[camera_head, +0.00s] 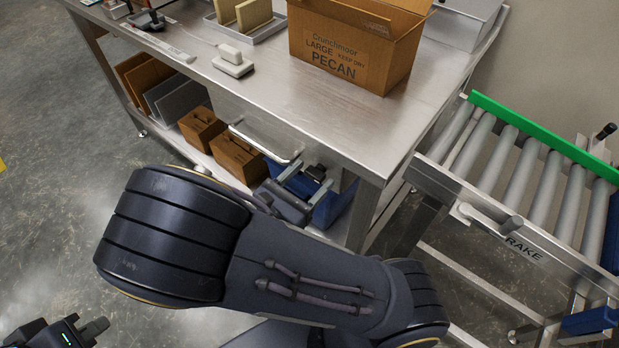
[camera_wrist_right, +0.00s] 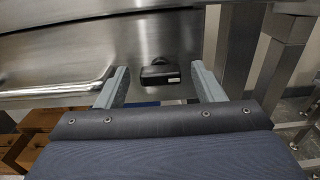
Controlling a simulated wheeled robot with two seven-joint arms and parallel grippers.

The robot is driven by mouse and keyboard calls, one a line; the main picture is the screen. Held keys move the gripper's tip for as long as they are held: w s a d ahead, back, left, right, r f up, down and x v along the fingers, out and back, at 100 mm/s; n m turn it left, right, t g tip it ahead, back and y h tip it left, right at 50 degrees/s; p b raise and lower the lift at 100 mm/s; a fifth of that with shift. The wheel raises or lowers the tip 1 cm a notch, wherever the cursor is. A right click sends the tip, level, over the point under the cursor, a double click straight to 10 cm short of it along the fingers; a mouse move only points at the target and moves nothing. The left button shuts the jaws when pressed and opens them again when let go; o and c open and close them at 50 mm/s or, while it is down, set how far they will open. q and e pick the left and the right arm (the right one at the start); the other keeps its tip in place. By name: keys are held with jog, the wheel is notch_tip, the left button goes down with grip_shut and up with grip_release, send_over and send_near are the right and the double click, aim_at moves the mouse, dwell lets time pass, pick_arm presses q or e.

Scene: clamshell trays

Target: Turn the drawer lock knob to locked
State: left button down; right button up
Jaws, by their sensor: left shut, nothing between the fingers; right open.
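The black lock knob (camera_wrist_right: 160,76), with a small pale label, sits on the steel drawer front (camera_wrist_right: 95,58) in the right wrist view. It also shows in the head view (camera_head: 316,172), close to my right gripper. My right gripper (camera_wrist_right: 160,88) is open, its two grey fingers on either side of the knob with gaps to both. I cannot tell how deep the fingertips reach. The drawer's bar handle (camera_head: 265,143) is left of the knob, and the drawer looks closed. My left gripper (camera_head: 92,330) is shut and empty at the lower left, far from the drawer.
A steel table (camera_head: 330,125) carries an open pecan carton (camera_head: 345,50) and a white device (camera_head: 232,62). Brown boxes (camera_head: 238,157) and a blue bin (camera_head: 330,212) stand below. A roller conveyor (camera_head: 510,165) is at the right. A table leg (camera_wrist_right: 240,45) stands right of the knob.

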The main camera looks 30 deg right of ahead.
jog(key=shift+w+d, duration=0.1)
jog(key=shift+d, duration=0.15)
jog(key=c, duration=1)
